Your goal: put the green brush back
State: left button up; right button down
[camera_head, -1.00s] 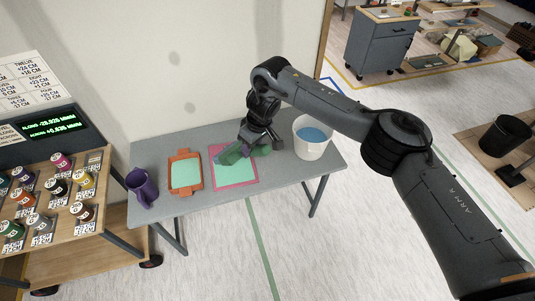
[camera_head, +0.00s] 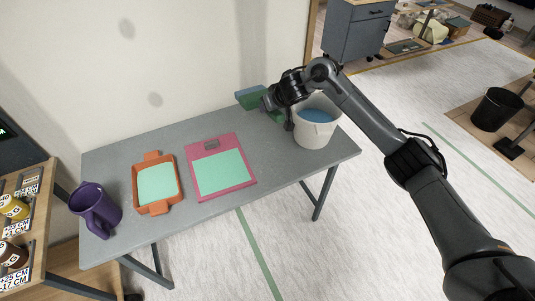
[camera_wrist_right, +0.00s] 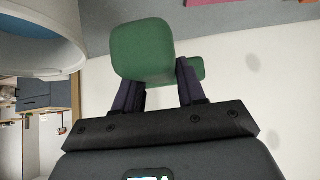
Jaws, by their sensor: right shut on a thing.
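The green brush (camera_head: 250,97) is held in my right gripper (camera_head: 275,103), above the back of the grey table, just left of and behind the white bucket (camera_head: 313,131). Its visible end has a blue-green upper face; the rest is partly hidden by the gripper. In the right wrist view, a green block-like part of the brush (camera_wrist_right: 143,50) sits between the two dark fingers of the right gripper (camera_wrist_right: 160,88), which are shut on it. My left gripper is not in view.
A pink board (camera_head: 245,181) with a mint sheet lies mid-table, and an orange tray (camera_head: 155,208) with mint contents is left of it. A purple jug (camera_head: 95,208) stands at the left end. The bucket holds blue liquid. A paint rack (camera_head: 38,215) is at the far left.

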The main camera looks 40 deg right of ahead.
notch_tip(320, 180, down, 11)
jog(key=s+d+t+b, duration=0.1)
jog(key=s+d+b, duration=0.2)
jog(key=b, duration=0.1)
jog(key=t+h+b, duration=0.1)
jog(key=b, duration=0.1)
send_over(279, 156)
notch_tip(279, 156, down, 6)
jog(key=shift+d+r, duration=0.1)
jog(key=shift+r, duration=0.05)
jog(key=shift+w+f, duration=0.1)
jog(key=shift+f, duration=0.5)
notch_tip(279, 156, down, 3)
jog(key=shift+b, duration=0.6)
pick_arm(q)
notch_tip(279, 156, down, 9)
pick_arm(e)
jog(key=shift+f, duration=0.15)
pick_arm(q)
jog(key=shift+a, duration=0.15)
pick_arm(e)
jog(key=shift+f, duration=0.1)
jog(key=c, duration=0.7)
grip_release()
jog(key=shift+f, duration=0.1)
jog(key=shift+o, duration=0.2)
